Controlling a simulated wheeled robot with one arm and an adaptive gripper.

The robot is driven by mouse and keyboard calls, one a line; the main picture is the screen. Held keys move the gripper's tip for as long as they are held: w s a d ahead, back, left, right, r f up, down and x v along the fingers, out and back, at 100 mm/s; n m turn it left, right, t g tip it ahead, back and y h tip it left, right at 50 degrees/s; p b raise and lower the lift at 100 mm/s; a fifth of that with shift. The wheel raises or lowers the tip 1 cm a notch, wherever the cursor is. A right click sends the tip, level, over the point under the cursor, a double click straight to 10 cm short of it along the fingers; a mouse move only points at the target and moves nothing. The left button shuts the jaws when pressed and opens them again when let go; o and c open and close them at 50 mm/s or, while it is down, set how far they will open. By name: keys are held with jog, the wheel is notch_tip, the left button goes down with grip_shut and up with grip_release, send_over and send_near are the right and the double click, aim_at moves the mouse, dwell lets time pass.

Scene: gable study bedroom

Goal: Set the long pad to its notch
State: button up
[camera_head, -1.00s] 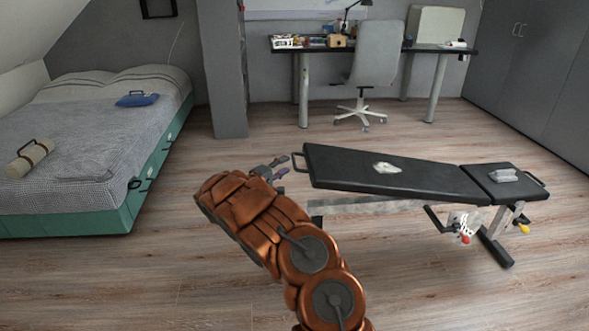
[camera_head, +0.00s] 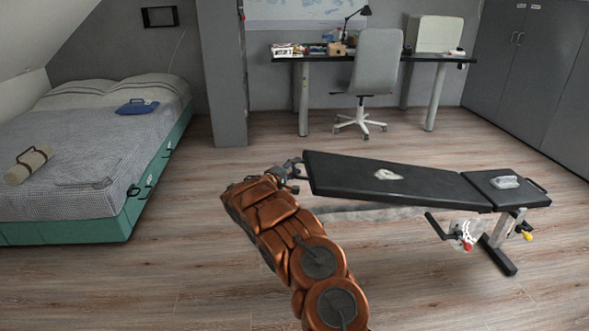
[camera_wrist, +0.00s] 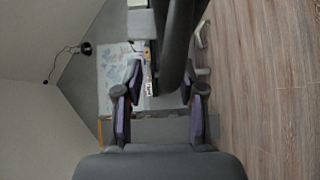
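The long pad (camera_head: 350,168) is the longer black section of a bench and slopes up to its left end. My gripper (camera_head: 298,172) is at that left end, where the end handle was visible earlier; the gripper now largely covers the handle. In the wrist view my gripper (camera_wrist: 161,100) is open, its purple-lined fingers apart. A dark bar-like shape (camera_wrist: 178,45) reaches down between them, nearer the right finger; contact cannot be told. A pale plate (camera_head: 465,232) with dark marks and a red knob sits under the bench's right part. The notches are too small to make out.
A short black pad (camera_head: 505,187) with a grey item on it adjoins on the right. A pale item (camera_head: 388,174) lies on the long pad. A bed (camera_head: 70,190) stands left; a desk (camera_head: 440,58) and chair (camera_head: 375,65) stand behind. Floor in front is clear.

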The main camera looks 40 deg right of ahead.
jog(key=c, duration=0.7)
jog(key=shift+r, duration=0.1)
grip_shut()
jog(key=shift+w, duration=0.1)
